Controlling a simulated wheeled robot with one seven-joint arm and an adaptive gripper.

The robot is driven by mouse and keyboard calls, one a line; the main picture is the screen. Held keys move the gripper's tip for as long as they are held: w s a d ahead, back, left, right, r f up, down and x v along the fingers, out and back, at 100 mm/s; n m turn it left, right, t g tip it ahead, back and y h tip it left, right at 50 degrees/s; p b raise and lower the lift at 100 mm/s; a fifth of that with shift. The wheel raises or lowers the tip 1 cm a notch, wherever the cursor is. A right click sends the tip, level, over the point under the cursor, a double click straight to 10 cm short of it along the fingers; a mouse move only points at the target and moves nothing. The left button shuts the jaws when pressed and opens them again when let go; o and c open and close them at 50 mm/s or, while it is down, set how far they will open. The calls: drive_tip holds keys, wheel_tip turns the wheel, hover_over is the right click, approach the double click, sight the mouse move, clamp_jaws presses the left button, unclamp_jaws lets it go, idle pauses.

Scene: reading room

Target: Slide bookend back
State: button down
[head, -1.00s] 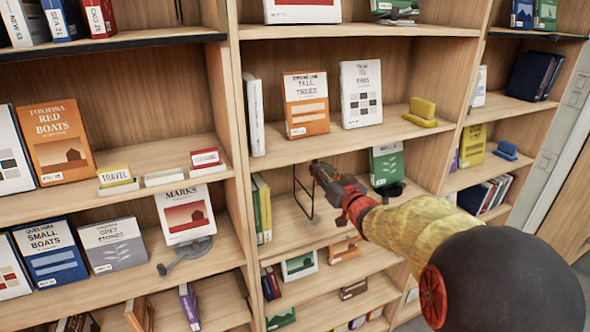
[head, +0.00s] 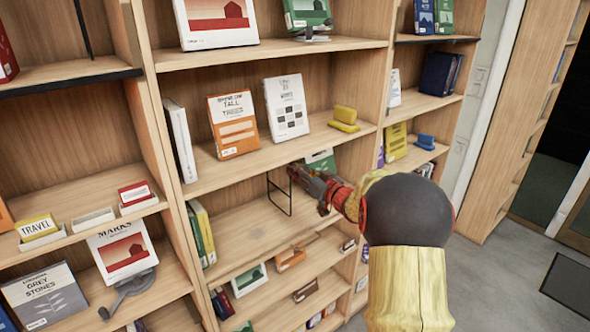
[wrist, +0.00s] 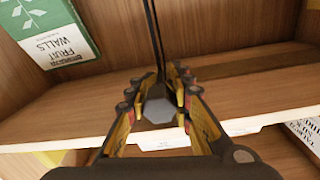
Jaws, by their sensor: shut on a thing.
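The bookend (head: 268,190) is a thin black wire frame, upright over the shelf board below the Tall Trees book. My gripper (head: 294,174) is shut on its upper right side in the head view. In the wrist view the bookend (wrist: 155,35) is a narrow dark strip rising between the fingers of my gripper (wrist: 160,90). Green and yellow books (head: 201,232) stand at the left end of that shelf, with a clear gap between them and the bookend. I cannot tell whether the bookend's foot touches the board.
A green-and-white book (head: 320,161) stands behind my gripper; it shows as Fruit Walls (wrist: 48,32) in the wrist view. The shelf above holds the Tall Trees book (head: 233,123), a white book (head: 286,107) and a yellow bookend (head: 344,119). The shelf board (head: 235,235) is bare between books and bookend.

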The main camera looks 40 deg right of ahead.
drive_tip(key=c, duration=1.5)
unclamp_jaws()
drive_tip(key=s, duration=1.2)
drive_tip(key=shift+a, duration=0.15)
